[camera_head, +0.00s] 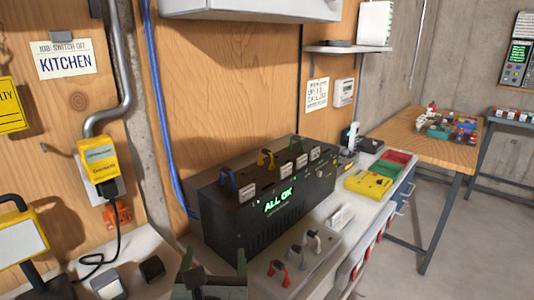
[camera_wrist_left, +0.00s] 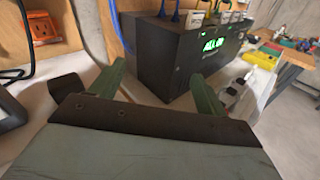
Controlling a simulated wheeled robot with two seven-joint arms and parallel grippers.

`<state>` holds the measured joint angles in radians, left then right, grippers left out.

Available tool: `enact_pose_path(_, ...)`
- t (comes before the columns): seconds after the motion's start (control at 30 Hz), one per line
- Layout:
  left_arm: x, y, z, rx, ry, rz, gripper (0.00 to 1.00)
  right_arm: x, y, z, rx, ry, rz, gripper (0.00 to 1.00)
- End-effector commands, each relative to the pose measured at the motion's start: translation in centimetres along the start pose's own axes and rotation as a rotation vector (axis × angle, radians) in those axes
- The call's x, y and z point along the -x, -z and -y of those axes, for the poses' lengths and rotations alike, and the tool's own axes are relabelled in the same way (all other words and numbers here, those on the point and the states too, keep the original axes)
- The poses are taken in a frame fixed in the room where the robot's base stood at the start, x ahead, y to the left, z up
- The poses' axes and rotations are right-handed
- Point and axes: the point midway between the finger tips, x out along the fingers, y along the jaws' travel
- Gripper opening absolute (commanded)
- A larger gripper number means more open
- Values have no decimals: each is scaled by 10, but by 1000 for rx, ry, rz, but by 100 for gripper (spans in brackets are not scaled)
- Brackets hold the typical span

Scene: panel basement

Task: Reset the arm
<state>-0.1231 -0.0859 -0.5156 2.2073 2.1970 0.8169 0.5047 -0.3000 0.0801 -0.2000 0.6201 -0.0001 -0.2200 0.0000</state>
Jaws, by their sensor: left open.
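My left gripper (camera_head: 212,270) shows at the bottom edge of the head view, in front of the black box. In the left wrist view its two green fingers (camera_wrist_left: 158,88) stand apart with nothing between them. Beyond the fingers in that view is the black box (camera_wrist_left: 165,62). The same black box (camera_head: 225,222) stands on the bench in the head view, with a green "ALL OK" display and several coloured plugs on top. My right gripper is not in view.
A yellow unit (camera_head: 99,158) with a black cable hangs on the wooden wall. Red and grey levers (camera_head: 295,250) stand on the bench in front of the box. A wooden table (camera_head: 412,136) with small parts stands at the back right.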

Motion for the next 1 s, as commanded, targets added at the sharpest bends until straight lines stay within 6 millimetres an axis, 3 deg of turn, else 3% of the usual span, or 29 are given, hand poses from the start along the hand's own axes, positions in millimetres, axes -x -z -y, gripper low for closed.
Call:
enact_pose_path(0.1, 10, -33, -19, -224, -47, 227, 76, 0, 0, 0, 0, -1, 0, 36)
enact_pose_path(0.23, 31, -64, -20, -545, -62, 473, 76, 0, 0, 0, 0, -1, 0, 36)
enact_pose_path(0.37, 57, -74, -1, -905, -21, 675, 76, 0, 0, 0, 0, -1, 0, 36)
enact_pose_path(0.47, 74, -62, 20, -1200, 53, 798, 76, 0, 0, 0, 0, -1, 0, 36)
enact_pose_path(0.57, 89, -34, 39, -1498, 170, 885, 76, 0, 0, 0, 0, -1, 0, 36)
enact_pose_path(0.73, 110, 46, 49, -1990, 478, 945, 76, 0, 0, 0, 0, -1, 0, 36)
enact_pose_path(0.9, 132, 134, 15, -2378, 898, 874, 76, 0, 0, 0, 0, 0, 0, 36)
enact_pose_path(1.0, 146, 171, -14, -2514, 1133, 792, 76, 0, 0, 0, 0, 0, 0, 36)
